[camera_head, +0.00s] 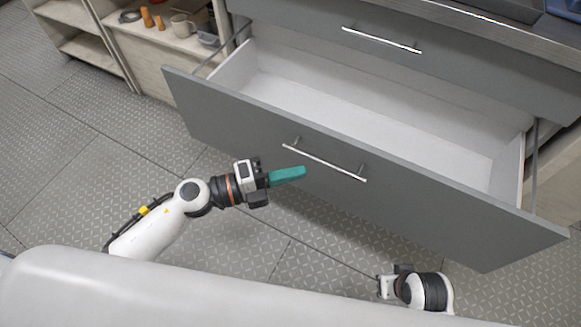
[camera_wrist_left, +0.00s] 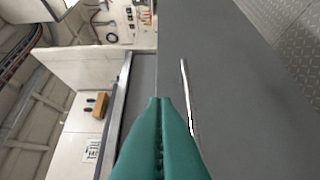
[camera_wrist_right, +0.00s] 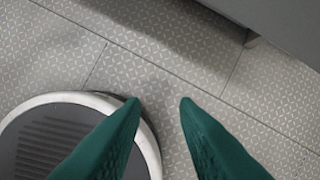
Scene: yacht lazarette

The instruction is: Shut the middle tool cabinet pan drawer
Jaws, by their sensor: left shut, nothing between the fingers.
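The grey pan drawer (camera_head: 440,195) stands pulled far out of the cabinet, and its white inside is empty. Its front carries a silver bar handle (camera_head: 323,159), which also shows in the left wrist view (camera_wrist_left: 187,92). My left gripper (camera_head: 303,172) is shut and empty, its green fingers together in front of the drawer front, near the left part of the handle. I cannot tell whether it touches the front. My right gripper (camera_wrist_right: 160,101) is open and empty over the floor; in the head view its arm shows at the bottom right, its fingers out of sight.
Another closed grey drawer front with a handle (camera_head: 382,39) sits above the open drawer, under the counter edge. At the upper left, an open shelf (camera_head: 160,35) holds a mug (camera_head: 182,26) and small items. The patterned metal floor (camera_head: 75,140) left of the drawer is clear.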

